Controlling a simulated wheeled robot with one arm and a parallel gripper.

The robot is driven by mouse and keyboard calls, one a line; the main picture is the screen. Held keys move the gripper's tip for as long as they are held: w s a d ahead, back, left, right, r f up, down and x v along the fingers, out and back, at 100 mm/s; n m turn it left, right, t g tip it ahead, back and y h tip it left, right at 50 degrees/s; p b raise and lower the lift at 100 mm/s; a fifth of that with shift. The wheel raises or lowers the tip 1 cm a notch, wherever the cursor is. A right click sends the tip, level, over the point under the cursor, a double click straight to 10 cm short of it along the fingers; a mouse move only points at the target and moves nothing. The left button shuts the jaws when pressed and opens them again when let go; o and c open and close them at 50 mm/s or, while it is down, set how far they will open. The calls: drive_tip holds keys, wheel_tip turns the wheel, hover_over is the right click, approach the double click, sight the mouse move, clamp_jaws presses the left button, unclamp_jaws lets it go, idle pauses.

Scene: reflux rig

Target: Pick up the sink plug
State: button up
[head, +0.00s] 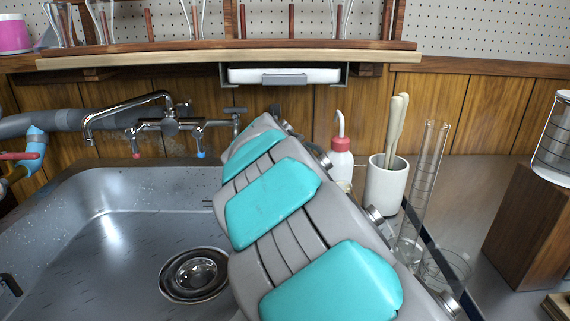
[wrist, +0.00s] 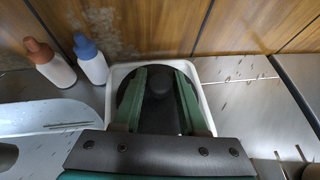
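The sink plug (wrist: 160,86) looks like a dark round disc with a raised knob, lying in a white-rimmed square dish (wrist: 203,98) in the wrist view. My gripper (wrist: 158,82) has its two green fingers apart, one on each side of the knob, over the dish. I cannot tell whether the fingers touch the plug. In the head view my grey and turquoise arm covers this spot, and the plug and fingers are hidden there.
The steel sink (head: 105,225) with its drain (head: 195,273) lies at left, below the tap (head: 170,125). A wash bottle (head: 341,160), a white pot (head: 387,185) and a glass cylinder (head: 425,185) stand right of my arm. A shelf (head: 230,57) runs above.

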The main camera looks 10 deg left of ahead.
clamp_jaws()
idle(0.4)
